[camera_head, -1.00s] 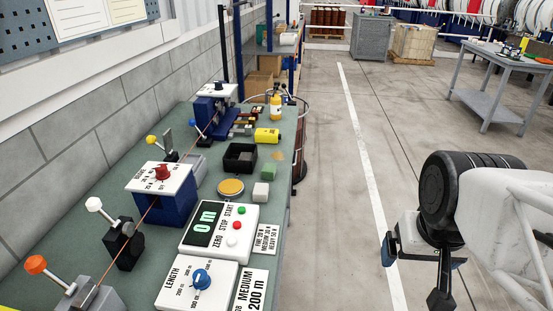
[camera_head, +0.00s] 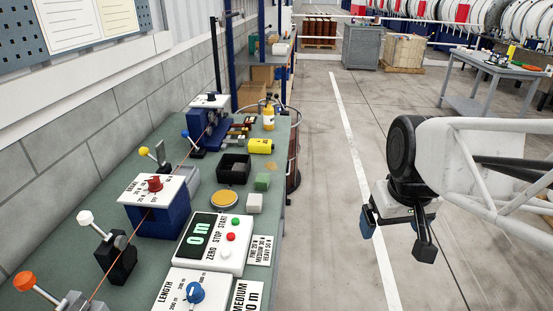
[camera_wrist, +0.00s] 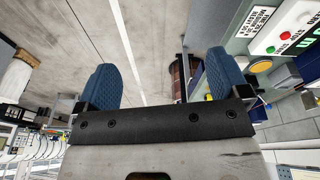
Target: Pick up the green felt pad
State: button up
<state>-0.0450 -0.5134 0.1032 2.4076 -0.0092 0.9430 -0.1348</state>
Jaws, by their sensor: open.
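The green felt pad (camera_head: 262,181) looks like a small green block on the right edge of the workbench (camera_head: 222,270). It stands just behind a white block (camera_head: 254,202) and right of a black tray. My gripper (camera_head: 396,238) hangs over the floor to the right of the bench, well apart from the pad. Its two blue padded fingers are spread with nothing between them. In the wrist view my gripper (camera_wrist: 157,88) faces the floor, and the bench lies at the right; the pad is too small to make out surely there.
Beside the pad are the black tray (camera_head: 234,169), a yellow disc (camera_head: 224,200) and a yellow bottle-like item (camera_head: 262,145). A control box (camera_head: 214,243) with buttons stands nearer. Levers and a wire run along the bench's left. The floor between bench and gripper is clear.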

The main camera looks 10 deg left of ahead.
jog(key=w+a+n, duration=0.4)
jog(key=w+a, duration=0.1)
jog(key=w, duration=0.8)
jog(key=n+g, duration=0.2)
jog(key=n, duration=0.9)
send_over(262, 178)
jog(key=f, duration=1.5)
jog(key=shift+d, duration=0.2)
jog(key=shift+w+a+f, duration=0.15)
jog(key=shift+a+f, duration=0.05)
jog(key=shift+f, duration=0.15)
jog(key=shift+f, duration=1.15)
jog(key=shift+f, duration=0.15)
